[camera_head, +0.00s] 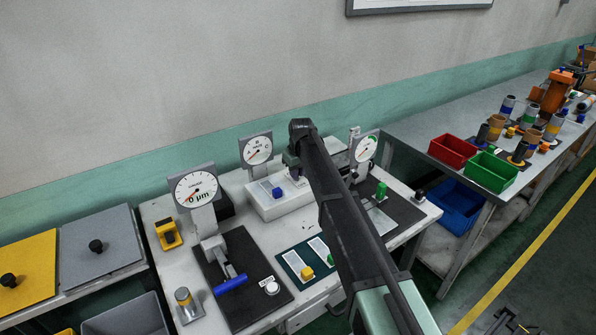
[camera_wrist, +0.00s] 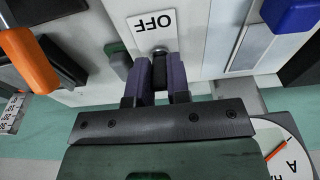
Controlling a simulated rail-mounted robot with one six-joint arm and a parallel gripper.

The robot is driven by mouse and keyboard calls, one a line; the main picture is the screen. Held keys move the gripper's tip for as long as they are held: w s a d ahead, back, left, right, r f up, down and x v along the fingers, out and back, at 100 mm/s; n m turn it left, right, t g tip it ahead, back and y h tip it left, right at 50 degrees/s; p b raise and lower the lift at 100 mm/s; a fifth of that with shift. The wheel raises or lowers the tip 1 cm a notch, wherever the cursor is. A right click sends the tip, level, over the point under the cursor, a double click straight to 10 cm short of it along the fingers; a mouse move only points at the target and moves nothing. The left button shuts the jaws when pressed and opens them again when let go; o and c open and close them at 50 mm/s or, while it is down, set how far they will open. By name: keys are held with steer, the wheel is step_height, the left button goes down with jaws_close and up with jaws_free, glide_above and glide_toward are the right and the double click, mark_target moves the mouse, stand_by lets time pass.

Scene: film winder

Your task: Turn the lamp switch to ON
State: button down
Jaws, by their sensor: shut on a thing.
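The lamp switch (camera_wrist: 160,60) is a small dark lever in the wrist view, below a white label reading OFF (camera_wrist: 152,24) that appears upside down. My gripper (camera_wrist: 161,72) has its two purple fingers closed on the lever, one on each side. The lever's exact angle is hard to tell, and no ON label shows. In the head view my gripper (camera_head: 294,166) is over the right part of a white box (camera_head: 268,212) at the back of the bench. My arm and gripper hide the switch there.
A blue knob (camera_head: 277,192) sits on the same box. Dial gauges stand close by, one behind the box (camera_head: 257,150) and one to the right (camera_head: 366,148). A green knob (camera_head: 381,190) is right of my arm. An orange handle (camera_wrist: 30,62) shows in the wrist view.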

steer(key=shift+w+a+g+h, duration=0.15)
steer(key=shift+w+g+h, duration=0.05)
steer(key=shift+g+h, duration=0.3)
steer(key=shift+w+a+g+h, duration=0.2)
steer(key=shift+g+h, duration=0.2)
steer(key=shift+g, duration=0.2)
steer(key=shift+g+h, duration=0.4)
steer(key=shift+g, duration=0.1)
steer(key=c, duration=1.1)
jaws_free()
steer(key=shift+r, duration=0.1)
steer(key=s+d+p+v, duration=0.1)
steer(key=p+v, duration=0.5)
steer(key=s+p+v, duration=0.1)
steer(key=p+v, duration=0.6)
steer(key=s+d+r+p+v, duration=0.1)
steer(key=p+v, duration=0.5)
steer(key=shift+s+d+r+p, duration=0.15)
steer(key=shift+d+r+p, duration=0.15)
steer(key=shift+p, duration=0.1)
